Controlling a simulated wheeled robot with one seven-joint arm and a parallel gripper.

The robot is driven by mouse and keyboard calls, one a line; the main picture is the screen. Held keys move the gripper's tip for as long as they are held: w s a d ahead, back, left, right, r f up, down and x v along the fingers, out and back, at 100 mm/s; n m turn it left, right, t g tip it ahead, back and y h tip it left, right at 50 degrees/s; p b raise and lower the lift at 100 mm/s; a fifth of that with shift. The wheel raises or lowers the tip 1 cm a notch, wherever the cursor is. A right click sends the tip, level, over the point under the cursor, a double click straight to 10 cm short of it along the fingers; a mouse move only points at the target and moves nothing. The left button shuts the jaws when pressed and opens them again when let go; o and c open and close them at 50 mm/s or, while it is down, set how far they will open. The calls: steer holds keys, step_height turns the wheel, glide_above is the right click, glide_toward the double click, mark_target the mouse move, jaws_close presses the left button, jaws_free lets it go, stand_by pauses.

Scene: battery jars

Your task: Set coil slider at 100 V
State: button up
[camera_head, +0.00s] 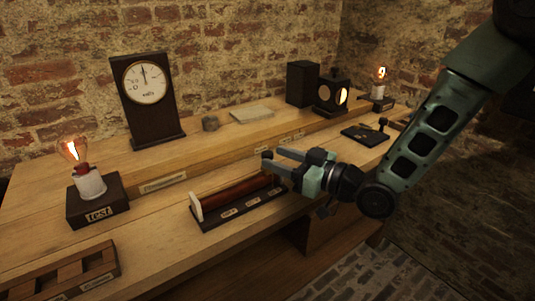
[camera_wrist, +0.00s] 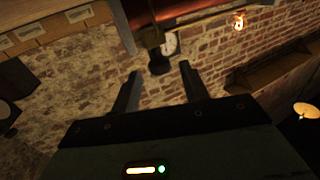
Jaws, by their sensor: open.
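The coil (camera_head: 232,200) is a red-brown cylinder on a dark base with a pale end plate, along the bench's front edge. Its slider knob (camera_head: 267,155) is dark and sits near the coil's right end. My gripper (camera_head: 277,160) is open at that end, fingers pointing left toward the knob. In the wrist view the dark knob (camera_wrist: 159,65) on its stem appears between the two open fingers (camera_wrist: 160,82); I cannot tell whether they touch it. The volts meter (camera_head: 146,82) stands at the back with its needle near upright; its figures are too small to read.
A lit lamp (camera_head: 88,180) on a block marked "test" stands at left, a slotted wooden rack (camera_head: 62,275) before it. A black lamp box (camera_head: 333,95), another lit bulb (camera_head: 380,80) and a black key board (camera_head: 365,135) stand right. Bench between meter and coil is mostly clear.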

mark_target(272, 156)
steer(key=shift+x, duration=1.9)
jaws_close()
steer(key=s+a+b, duration=0.1)
steer(key=s+a, duration=0.1)
steer(key=a, duration=0.1)
steer(key=s+a+b, duration=0.1)
steer(key=s+a, duration=0.1)
steer(key=a, duration=0.1)
steer(key=s+a+b, duration=0.1)
steer(key=s+a, duration=0.2)
steer(key=a, duration=0.1)
steer(key=shift+b, duration=0.3)
steer(key=shift+w, duration=0.1)
jaws_free()
steer(key=shift+d, duration=0.1)
